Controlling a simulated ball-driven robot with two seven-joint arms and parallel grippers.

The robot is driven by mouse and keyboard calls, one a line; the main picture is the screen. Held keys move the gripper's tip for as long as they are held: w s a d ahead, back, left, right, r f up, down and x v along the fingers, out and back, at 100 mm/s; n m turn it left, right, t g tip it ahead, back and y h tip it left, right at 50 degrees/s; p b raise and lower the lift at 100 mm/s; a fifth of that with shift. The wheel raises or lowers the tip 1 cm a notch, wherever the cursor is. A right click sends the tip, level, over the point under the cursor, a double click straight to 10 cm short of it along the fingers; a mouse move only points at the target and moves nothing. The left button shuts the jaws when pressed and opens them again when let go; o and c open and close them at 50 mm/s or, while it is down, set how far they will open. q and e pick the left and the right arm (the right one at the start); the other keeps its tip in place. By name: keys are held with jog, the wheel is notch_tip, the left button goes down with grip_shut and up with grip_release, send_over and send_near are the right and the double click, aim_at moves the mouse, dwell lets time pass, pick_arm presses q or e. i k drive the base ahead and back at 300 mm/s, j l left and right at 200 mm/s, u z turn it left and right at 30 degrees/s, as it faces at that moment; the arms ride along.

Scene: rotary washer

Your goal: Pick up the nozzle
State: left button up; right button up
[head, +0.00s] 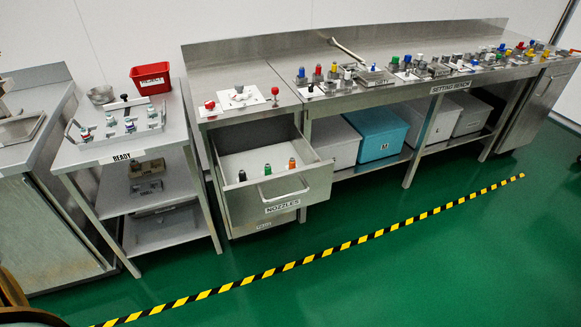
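An open drawer (283,204) labelled NOZZLES sticks out from the bench. Three small upright nozzles stand in it: a black nozzle (242,176), a green nozzle (267,169) and an orange nozzle (292,164). Which one the task means cannot be told. Neither of my grippers is in the head view.
A READY table (103,160) with a rack of small parts stands left of the drawer. The setting bench (440,88) runs right, covered with fixtures, with bins such as a blue bin (378,130) below. A striped floor line (330,250) crosses clear green floor.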

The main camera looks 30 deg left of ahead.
aim_at(242, 176)
jog(key=z, duration=10.75)
